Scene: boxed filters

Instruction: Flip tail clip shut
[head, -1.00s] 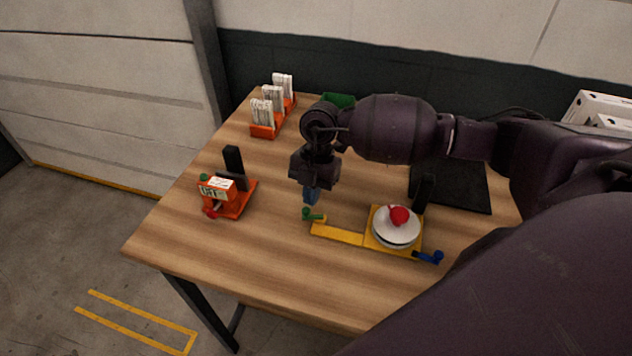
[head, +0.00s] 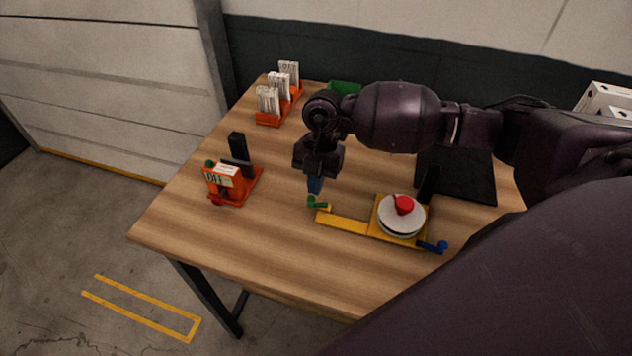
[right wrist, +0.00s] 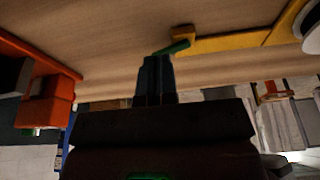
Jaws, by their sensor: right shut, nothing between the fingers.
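A yellow fixture (head: 342,223) lies on the table, with a long strip reaching left from its base. A small green clip (head: 318,204) sits at the strip's left end; it also shows in the right wrist view (right wrist: 176,47), sticking out at an angle from the strip. A blue clip (head: 435,247) is at the fixture's right end. I cannot tell from a label which is the tail clip. My right gripper (head: 314,187) points down, shut and empty, just above and behind the green clip. Whether its tips touch the clip is unclear. My left gripper is out of view.
A white round disc with a red knob (head: 404,205) sits on the fixture, beside a black upright post. Orange racks of white packets (head: 279,88) stand at the back. A black mat (head: 460,175) lies at right.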

